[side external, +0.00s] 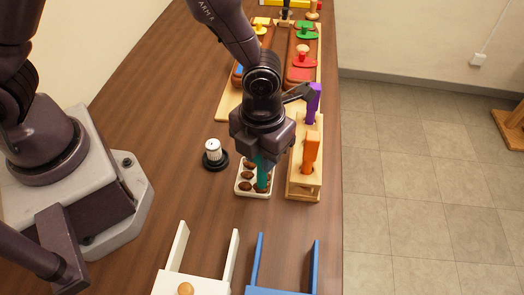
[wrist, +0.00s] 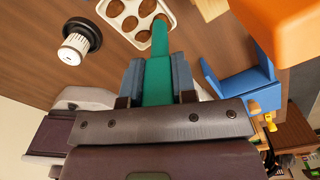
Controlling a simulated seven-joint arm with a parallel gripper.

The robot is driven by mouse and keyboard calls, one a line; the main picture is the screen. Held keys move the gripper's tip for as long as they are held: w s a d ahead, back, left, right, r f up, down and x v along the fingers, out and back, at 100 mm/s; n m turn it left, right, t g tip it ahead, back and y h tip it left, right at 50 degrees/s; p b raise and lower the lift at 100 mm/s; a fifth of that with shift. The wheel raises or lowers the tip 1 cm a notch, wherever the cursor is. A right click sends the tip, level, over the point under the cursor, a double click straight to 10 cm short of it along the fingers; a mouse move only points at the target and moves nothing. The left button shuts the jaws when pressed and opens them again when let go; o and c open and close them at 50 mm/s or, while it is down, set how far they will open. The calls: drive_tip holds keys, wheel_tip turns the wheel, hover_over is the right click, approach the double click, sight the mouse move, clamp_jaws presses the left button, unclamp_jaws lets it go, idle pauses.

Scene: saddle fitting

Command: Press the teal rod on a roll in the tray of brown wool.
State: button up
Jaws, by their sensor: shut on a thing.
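My gripper (wrist: 158,78) is shut on the teal rod (wrist: 158,68). The rod also shows in the side external view (side external: 263,172), pointing down over the white tray (side external: 241,192). The tray holds several round brown rolls; in the wrist view the tray (wrist: 107,13) is at the top. The rod's lower end lies over a roll at the tray's right side. I cannot tell whether it touches the roll. My gripper's fingers (side external: 262,158) are partly hidden by the wrist in the side view.
A white-topped black knob (side external: 213,152) stands left of the tray. A wooden block with an orange peg (side external: 311,152) and a purple peg (side external: 314,100) is close on the right. White (side external: 205,284) and blue (side external: 283,290) racks stand in front. Coloured pieces on boards are behind.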

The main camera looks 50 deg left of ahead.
drive_tip(key=shift+s, duration=0.1)
drive_tip(key=shift+r, duration=3.5)
